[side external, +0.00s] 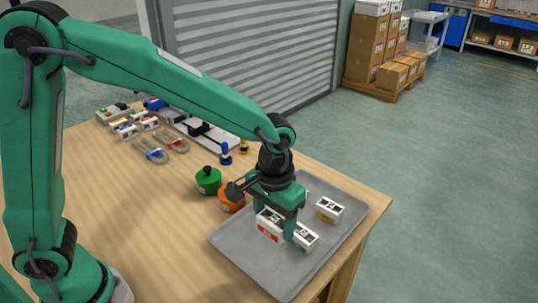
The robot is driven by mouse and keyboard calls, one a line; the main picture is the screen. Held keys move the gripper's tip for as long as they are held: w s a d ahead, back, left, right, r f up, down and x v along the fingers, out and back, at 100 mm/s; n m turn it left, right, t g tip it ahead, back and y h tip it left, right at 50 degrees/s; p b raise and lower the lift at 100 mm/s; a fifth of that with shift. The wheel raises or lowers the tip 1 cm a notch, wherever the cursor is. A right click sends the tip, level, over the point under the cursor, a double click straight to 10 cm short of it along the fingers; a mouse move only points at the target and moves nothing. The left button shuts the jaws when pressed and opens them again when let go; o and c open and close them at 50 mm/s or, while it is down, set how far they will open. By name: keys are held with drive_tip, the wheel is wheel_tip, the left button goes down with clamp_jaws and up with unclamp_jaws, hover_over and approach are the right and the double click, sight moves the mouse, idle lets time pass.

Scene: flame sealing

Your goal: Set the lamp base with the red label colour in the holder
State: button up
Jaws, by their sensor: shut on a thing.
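The lamp base with the red label (267,236) is a white block with dark marks on top, over the grey tray (230,246). My gripper (276,222) points down and is shut on it. Whether the base still touches the tray is not clear. A white base with a green label (306,238) lies just right of the gripper, partly hidden by a finger. A white base with a yellow label (329,210) lies farther right on the tray. A pale fixture with black parts (205,132) stands at the back; I cannot tell if it is the holder.
A green round container (208,181) and an orange one (231,201) stand left of the tray, close to my gripper. Padlock-like loops (151,151) and small blocks (124,129) lie at the back left. The wooden table (150,225) is clear at the front left.

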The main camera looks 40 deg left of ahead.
drive_tip(key=shift+w, duration=0.1)
idle(0.3)
drive_tip(key=shift+w+a, duration=0.15)
drive_tip(key=shift+w, duration=0.4)
drive_tip(key=w+a, duration=0.4)
drive_tip(key=w, duration=0.4)
drive_tip(key=w+a, duration=0.4)
drive_tip(key=w, duration=0.4)
drive_tip(key=w+a+f, duration=0.1)
drive_tip(key=w+a, duration=0.3)
drive_tip(key=a, duration=0.3)
drive_tip(key=w+a+f, duration=0.2)
drive_tip(key=w+a, duration=0.3)
drive_tip(key=a, duration=0.2)
drive_tip(key=shift+a+f, duration=0.15)
drive_tip(key=shift+a, duration=0.2)
drive_tip(key=shift+f, duration=0.3)
drive_tip(key=shift+f, duration=3.25)
drive_tip(key=shift+f, duration=0.25)
